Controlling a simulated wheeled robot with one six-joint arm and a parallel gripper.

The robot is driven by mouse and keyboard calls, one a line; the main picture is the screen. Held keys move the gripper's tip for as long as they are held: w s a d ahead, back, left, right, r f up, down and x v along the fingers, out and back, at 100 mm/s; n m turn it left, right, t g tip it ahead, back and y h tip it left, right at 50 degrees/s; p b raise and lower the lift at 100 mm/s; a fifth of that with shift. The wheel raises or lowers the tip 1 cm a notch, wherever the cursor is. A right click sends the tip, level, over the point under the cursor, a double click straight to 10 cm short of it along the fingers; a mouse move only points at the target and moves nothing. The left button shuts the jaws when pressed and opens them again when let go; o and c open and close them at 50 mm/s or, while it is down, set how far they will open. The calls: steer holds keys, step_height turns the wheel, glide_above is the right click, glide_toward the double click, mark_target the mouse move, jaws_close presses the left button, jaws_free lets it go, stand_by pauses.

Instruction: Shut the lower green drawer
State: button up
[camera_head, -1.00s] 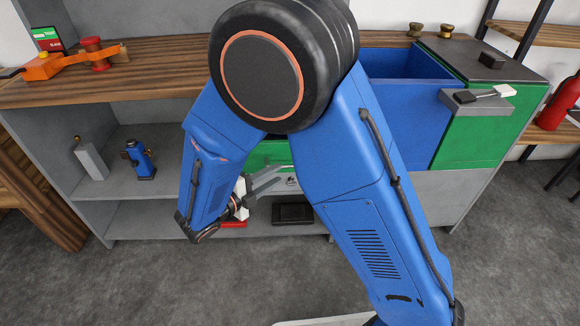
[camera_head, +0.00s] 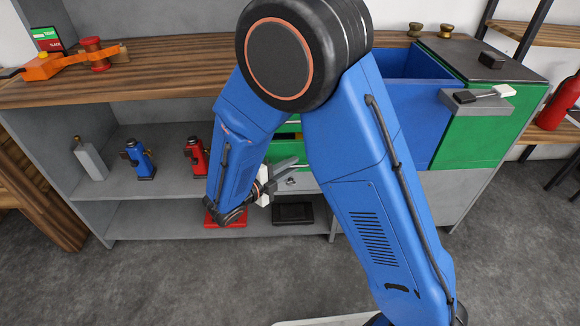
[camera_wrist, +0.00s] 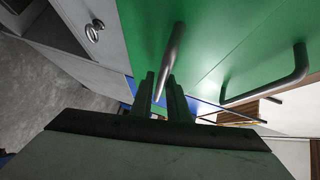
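The lower green drawer (camera_head: 290,151) is under the worktop in the head view, partly hidden by my arm. It appears pulled out, with a dark and yellow patch showing above its front. In the wrist view two green fronts fill the upper part, each with a grey bar handle. The nearer handle (camera_wrist: 170,58) runs down between my gripper's two dark fingers (camera_wrist: 163,98). The other handle (camera_wrist: 275,80) is farther right. My gripper (camera_head: 291,170) is close in front of the drawer. I cannot tell whether its fingers touch or clamp the handle.
Below the drawer is a grey front with a round lock (camera_wrist: 94,30). A blue device (camera_head: 139,160) and a red device (camera_head: 196,157) stand on the left shelf. A red tray (camera_head: 226,218) and a black tray (camera_head: 293,213) lie lower. A blue open bin (camera_head: 412,115) is at right.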

mark_target(288, 158)
jaws_close()
steer(key=shift+w, duration=2.1)
steer(key=shift+o, duration=2.4)
jaws_free()
steer(key=v, duration=1.7)
steer(key=shift+s, duration=0.15)
steer(key=shift+a, duration=0.1)
steer(key=shift+r, duration=0.1)
